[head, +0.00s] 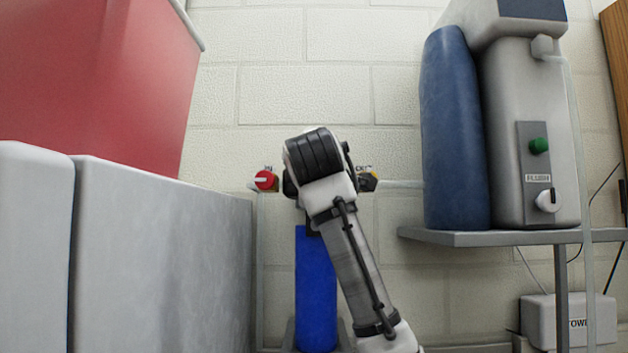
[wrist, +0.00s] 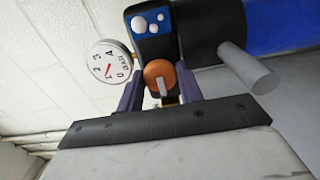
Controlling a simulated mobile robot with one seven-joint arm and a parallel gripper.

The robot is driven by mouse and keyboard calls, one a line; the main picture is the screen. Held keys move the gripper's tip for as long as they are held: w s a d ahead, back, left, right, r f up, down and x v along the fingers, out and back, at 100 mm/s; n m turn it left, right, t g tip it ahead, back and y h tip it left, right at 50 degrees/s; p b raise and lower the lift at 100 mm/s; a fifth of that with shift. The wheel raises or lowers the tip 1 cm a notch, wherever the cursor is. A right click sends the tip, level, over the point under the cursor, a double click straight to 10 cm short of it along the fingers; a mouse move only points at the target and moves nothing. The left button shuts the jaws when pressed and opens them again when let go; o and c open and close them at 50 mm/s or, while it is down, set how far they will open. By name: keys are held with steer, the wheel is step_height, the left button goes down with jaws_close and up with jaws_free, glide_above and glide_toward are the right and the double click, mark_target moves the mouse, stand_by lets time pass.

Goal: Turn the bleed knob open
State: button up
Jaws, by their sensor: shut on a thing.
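An orange round knob (wrist: 158,74) with a pale pointer strip sits on a black block with a blue panel (wrist: 151,21) in the wrist view. My gripper (wrist: 160,88) is shut on the orange knob, one finger on each side of it. No label for the knob can be read. A round white gauge (wrist: 111,63) with a red needle is beside the block. In the head view my arm hides the knob and my fingers. A red knob (head: 265,180) shows left of my wrist and a yellow and black fitting (head: 367,181) shows right of it.
A blue cylinder (head: 315,290) stands below my wrist. A large grey cabinet (head: 165,260) and a red bin (head: 95,80) fill the left. At right a shelf (head: 500,238) bears a blue tank (head: 453,130) and a grey unit marked FLUSH (head: 505,130), with a green button.

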stand_by(0.4)
steer(key=o, duration=1)
steer(key=shift+s+b, duration=2.85)
steer(key=shift+s, duration=4.1)
steer(key=shift+f, duration=0.1)
